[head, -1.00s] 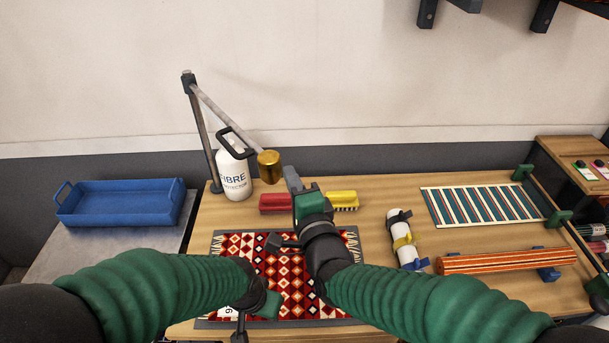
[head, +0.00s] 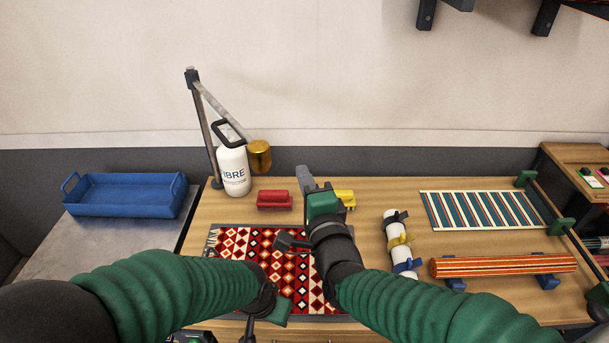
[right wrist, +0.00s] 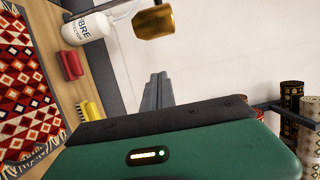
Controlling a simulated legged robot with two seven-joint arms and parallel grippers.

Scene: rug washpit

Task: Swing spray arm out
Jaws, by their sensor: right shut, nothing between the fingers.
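The spray arm is a grey tube (head: 224,111) that slopes down to the right from the top of a dark upright post (head: 204,128) at the table's back left. A brass spray head (head: 259,156) hangs at its end, beside the white bottle. In the right wrist view the brass head (right wrist: 153,21) is at the top, apart from my fingers. My right gripper (head: 304,179) is shut and empty, to the right of and a little below the brass head; its fingers (right wrist: 157,91) show together in the wrist view. My left gripper (head: 247,328) is low over the patterned rug's front edge, its fingers unclear.
A red brush (head: 274,200) and yellow brush (head: 346,198) lie behind the red rug (head: 235,241). A strapped white roll (head: 397,240) and striped roll (head: 505,264) lie right. A blue tray (head: 125,196) is left.

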